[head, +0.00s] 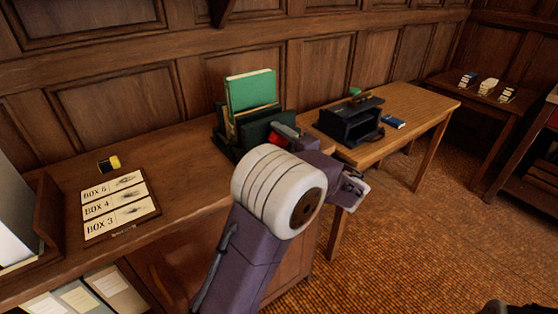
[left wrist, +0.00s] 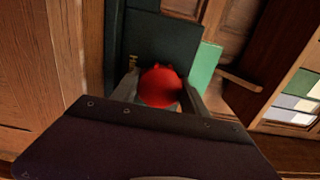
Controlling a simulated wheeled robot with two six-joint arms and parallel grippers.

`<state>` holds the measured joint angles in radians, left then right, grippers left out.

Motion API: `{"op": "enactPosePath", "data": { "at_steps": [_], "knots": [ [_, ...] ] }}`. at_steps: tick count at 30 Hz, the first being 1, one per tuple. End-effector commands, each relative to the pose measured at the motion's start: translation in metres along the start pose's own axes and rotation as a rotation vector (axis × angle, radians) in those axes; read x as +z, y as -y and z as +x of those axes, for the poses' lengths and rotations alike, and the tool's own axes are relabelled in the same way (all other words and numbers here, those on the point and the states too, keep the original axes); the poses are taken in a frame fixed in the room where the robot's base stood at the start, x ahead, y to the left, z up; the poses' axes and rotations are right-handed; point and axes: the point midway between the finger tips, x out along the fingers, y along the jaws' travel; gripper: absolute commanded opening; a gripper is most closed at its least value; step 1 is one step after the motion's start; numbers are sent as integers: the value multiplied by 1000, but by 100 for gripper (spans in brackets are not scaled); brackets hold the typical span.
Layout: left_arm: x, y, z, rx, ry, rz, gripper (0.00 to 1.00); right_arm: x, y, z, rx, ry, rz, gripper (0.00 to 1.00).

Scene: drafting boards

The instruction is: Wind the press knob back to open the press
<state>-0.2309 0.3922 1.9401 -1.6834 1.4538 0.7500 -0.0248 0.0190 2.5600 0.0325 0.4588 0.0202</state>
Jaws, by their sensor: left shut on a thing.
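The dark green press (head: 225,133) stands on the near wooden counter, with a green book (head: 251,91) and some paper upright in it. Its red knob (head: 273,139) is on the side toward me and is mostly hidden by my arm. In the left wrist view the red knob (left wrist: 160,87) sits between the fingers of my left gripper (left wrist: 160,92), in front of the press's dark green plate (left wrist: 165,38). My left gripper (head: 283,133) is shut on the knob. My right gripper does not show.
A card board (head: 120,206) with box labels and a small yellow-and-black item (head: 108,164) lie on the counter at left. A side table (head: 415,103) to the right holds a black holder (head: 350,127) and a blue book (head: 393,122). Floor is open at right.

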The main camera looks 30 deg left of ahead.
Motion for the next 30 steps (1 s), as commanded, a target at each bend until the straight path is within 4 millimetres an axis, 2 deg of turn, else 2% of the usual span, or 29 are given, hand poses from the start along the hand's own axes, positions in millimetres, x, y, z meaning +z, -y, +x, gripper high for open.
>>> {"op": "enactPosePath", "data": {
  "at_steps": [1,21,24,30],
  "knots": [
    [0,-15,0,3,0,-59,13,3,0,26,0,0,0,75],
    [0,-13,0,1,-1,-922,13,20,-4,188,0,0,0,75],
    [0,-8,0,2,0,-1029,13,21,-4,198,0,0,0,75],
    [0,0,0,2,1,-1070,13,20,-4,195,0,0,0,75]
  ]
}}
